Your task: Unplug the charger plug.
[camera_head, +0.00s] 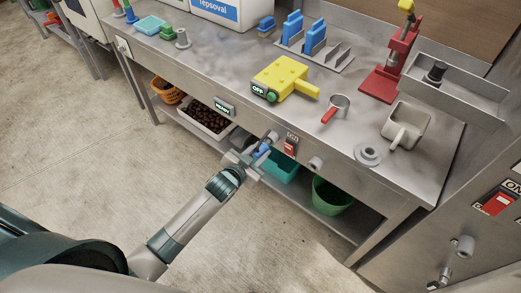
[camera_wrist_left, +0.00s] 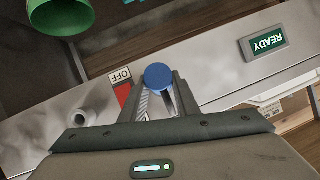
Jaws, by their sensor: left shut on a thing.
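The charger plug (camera_wrist_left: 158,76), with a round blue end, sits between the fingertips of my left gripper (camera_wrist_left: 160,100) in the left wrist view. In the head view the blue plug (camera_head: 262,150) is at the bench's front edge, close to a grey round fitting (camera_head: 272,136). My left gripper (camera_head: 246,160) is shut on it. The gripper hides part of the plug, so I cannot tell whether it is still seated. A red switch (camera_head: 290,146) is beside it; its label reads OFF in the wrist view. My right gripper is not in view.
The metal bench (camera_head: 225,75) carries a yellow device (camera_head: 284,77) marked OFF, a red-handled cup (camera_head: 339,106) and a red press (camera_head: 392,65). A grey knob (camera_head: 315,163) sticks out right of the switch. A teal bin (camera_head: 283,168) and green bucket (camera_head: 332,196) stand below.

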